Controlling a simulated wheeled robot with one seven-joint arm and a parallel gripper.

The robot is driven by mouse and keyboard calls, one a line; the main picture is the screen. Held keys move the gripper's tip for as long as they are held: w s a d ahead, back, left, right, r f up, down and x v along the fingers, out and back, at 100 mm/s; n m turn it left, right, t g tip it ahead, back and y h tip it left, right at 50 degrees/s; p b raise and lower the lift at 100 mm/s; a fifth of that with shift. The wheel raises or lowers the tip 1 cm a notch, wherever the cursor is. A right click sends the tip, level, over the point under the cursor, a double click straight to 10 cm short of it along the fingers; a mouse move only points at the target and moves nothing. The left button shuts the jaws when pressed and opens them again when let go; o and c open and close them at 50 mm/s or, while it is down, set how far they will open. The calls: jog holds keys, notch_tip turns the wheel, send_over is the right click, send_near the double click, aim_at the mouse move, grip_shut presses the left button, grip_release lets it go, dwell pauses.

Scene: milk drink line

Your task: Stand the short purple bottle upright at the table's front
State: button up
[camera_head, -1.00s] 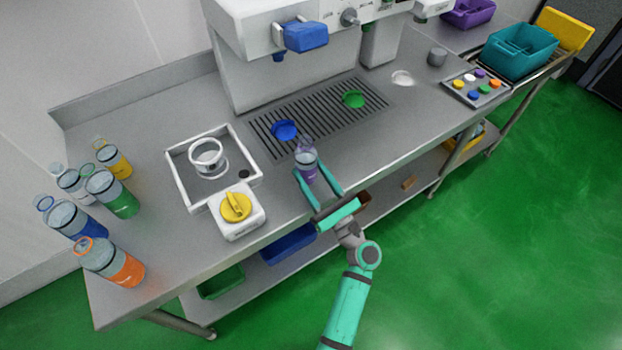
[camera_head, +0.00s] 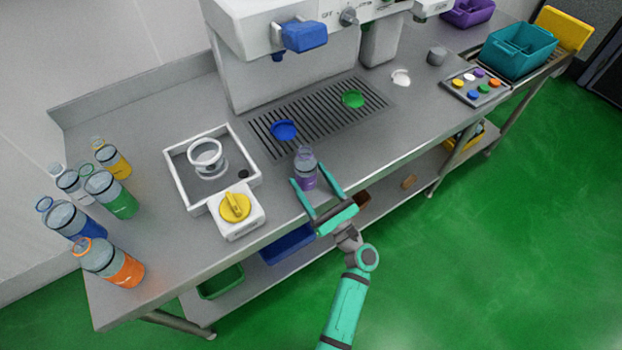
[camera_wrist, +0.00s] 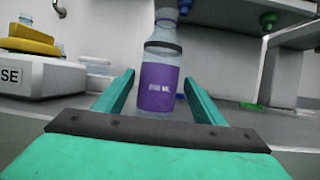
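The short purple bottle (camera_head: 306,169) stands upright on the steel table (camera_head: 350,165) near its front edge, clear with a purple label. In the wrist view the purple bottle (camera_wrist: 158,82) rises between and slightly beyond my fingers, with a gap on each side. My gripper (camera_head: 314,190) is open, its teal fingers spread on either side of the bottle. In the wrist view my gripper (camera_wrist: 160,95) also shows its fingers wide apart.
A white device with a yellow knob (camera_head: 235,208) and a white tray with a glass jar (camera_head: 207,155) are left of the bottle. A drip grate with a blue disc (camera_head: 284,130) and a green disc (camera_head: 353,99) lies behind it. Several bottles stand at the far left.

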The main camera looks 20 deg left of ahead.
jog(key=shift+s+r, duration=0.1)
jog(key=shift+r, duration=0.1)
jog(key=v, duration=1.1)
jog(key=s+d+f+n+g+h, duration=0.15)
jog(key=s+f+h, duration=0.25)
jog(key=f, duration=0.4)
jog(key=s+f+n+h, duration=0.2)
jog(key=s+f+h, duration=0.25)
jog(key=f, duration=0.25)
jog(key=s+d+f+n+h, duration=0.4)
jog(key=s+d+n+h, duration=0.1)
jog(key=s, duration=0.4)
jog(key=s+d+r+n+h, duration=0.3)
jog(key=s+r+n+h, duration=0.15)
jog(key=s+n, duration=0.2)
jog(key=s+r+n+t, duration=0.2)
jog(key=r+n, duration=0.3)
jog(key=r, duration=0.3)
jog(key=s+a+r+n+t, duration=0.1)
jog(key=s+r+n+t, duration=0.1)
jog(key=r+n, duration=0.3)
notch_tip(320, 180, up, 3)
jog(key=shift+s+r+h, duration=0.1)
jog(key=shift+s+h, duration=0.2)
jog(key=shift+s, duration=0.45)
